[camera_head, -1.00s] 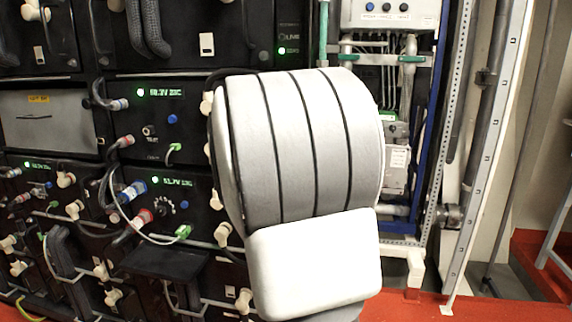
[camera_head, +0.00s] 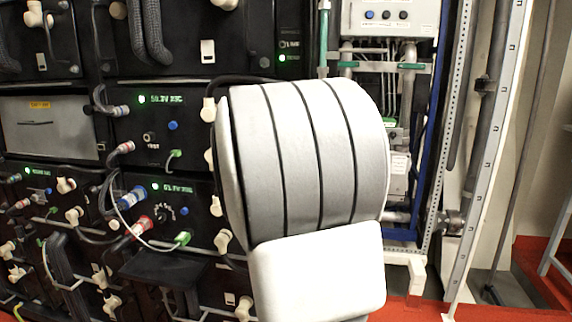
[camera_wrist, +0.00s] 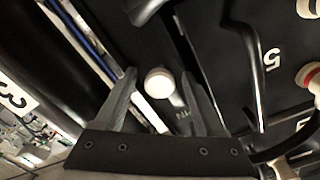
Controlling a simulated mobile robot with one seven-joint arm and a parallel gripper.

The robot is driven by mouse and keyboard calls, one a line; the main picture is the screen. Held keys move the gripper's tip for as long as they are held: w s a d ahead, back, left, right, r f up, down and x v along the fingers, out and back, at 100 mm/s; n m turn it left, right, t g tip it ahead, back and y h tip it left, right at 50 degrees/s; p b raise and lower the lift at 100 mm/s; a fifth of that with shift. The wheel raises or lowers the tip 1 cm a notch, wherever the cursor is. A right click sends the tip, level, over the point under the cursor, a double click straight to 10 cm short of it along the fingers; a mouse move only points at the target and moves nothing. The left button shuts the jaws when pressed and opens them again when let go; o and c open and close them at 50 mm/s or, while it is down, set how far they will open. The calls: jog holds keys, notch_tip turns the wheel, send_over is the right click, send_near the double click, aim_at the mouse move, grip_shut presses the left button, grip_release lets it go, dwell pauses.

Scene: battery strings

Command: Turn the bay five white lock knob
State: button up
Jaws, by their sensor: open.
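My gripper (camera_wrist: 161,77) is open, with one dark finger on each side of the knob in the picture. I see dark gaps between knob and fingers, and cannot tell how deep the knob sits between them. In the head view my grey and white arm hides my gripper and the rack behind it, so I cannot pick out this knob there.
The black battery rack (camera_head: 60,152) carries several white knobs, cables and a grey panel (camera_head: 40,122). A cabinet with pipes and a blue frame (camera_head: 437,120) stands to the right. A black handle (camera_wrist: 252,70) and a red-and-white connector (camera_wrist: 312,78) lie right of my gripper.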

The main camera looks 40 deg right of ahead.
jog(key=p+v, duration=0.4)
jog(key=v, duration=1.3)
jog(key=shift+s, duration=0.25)
jog(key=shift+a, duration=0.15)
